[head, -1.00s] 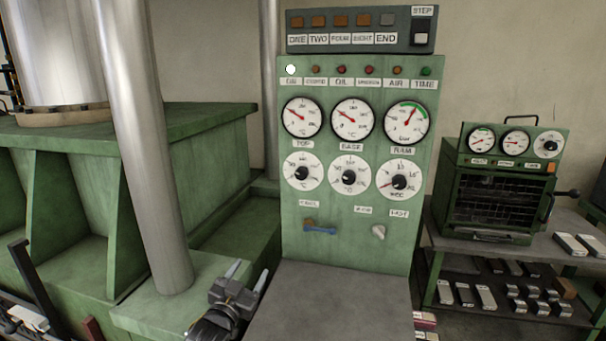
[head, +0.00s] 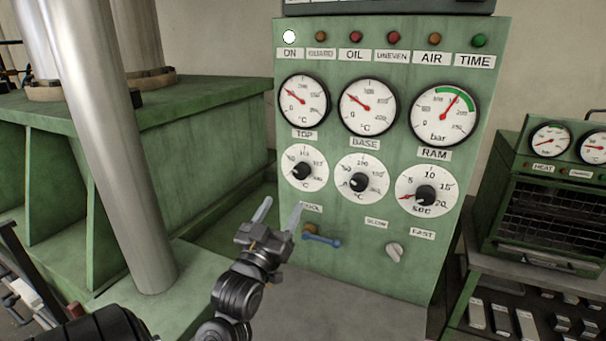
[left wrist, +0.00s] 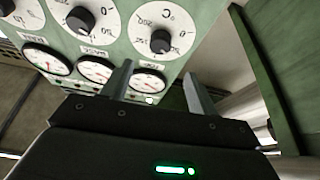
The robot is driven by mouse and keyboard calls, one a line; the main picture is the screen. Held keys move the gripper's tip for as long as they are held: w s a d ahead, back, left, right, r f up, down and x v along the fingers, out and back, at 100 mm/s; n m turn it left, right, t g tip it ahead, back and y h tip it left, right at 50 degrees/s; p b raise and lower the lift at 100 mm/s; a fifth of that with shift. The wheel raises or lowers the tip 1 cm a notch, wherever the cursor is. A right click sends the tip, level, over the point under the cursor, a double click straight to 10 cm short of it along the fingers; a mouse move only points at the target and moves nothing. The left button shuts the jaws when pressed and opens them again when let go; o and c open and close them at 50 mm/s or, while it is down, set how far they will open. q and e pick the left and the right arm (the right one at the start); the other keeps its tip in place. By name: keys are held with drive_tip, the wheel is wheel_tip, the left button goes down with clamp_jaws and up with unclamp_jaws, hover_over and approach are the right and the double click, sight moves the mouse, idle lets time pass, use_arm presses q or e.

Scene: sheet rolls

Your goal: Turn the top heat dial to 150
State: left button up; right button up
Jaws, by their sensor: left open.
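The top heat dial (head: 302,170) is a white round scale with a black knob, below the TOP gauge (head: 303,102) on the green panel. Its exact pointer setting is too small to read. The base dial (head: 361,181) sits to its right. My left gripper (head: 277,215) is open and empty, below and left of the top dial, apart from it. In the left wrist view the top dial (left wrist: 160,41) shows beyond the open fingers, seen upside down. My right gripper is not in view.
A blue lever (head: 322,240) and a pale knob (head: 394,252) stick out low on the panel. The timer dial (head: 426,195) is at the right. A thick metal column (head: 118,170) stands left of my arm. A small oven (head: 545,200) stands at the right.

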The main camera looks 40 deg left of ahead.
sight(299, 174)
use_arm(q)
drive_tip(key=p+x, duration=0.3)
drive_tip(key=x, duration=0.5)
drive_tip(key=shift+w+a+r, duration=0.15)
drive_tip(key=shift+w+r, duration=0.1)
drive_tip(key=shift+w, duration=0.05)
drive_tip(key=shift+w+a+r+p, duration=0.2)
drive_tip(key=shift+w+p, duration=0.1)
drive_tip(key=shift+w, duration=0.5)
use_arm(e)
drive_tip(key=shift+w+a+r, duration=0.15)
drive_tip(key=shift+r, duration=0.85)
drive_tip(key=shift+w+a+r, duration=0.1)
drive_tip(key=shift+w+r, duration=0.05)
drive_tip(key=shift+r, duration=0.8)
use_arm(q)
drive_tip(key=shift+a, duration=0.15)
drive_tip(key=c, duration=1)
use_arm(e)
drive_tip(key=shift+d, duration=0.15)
use_arm(q)
drive_tip(key=shift+m, duration=0.3)
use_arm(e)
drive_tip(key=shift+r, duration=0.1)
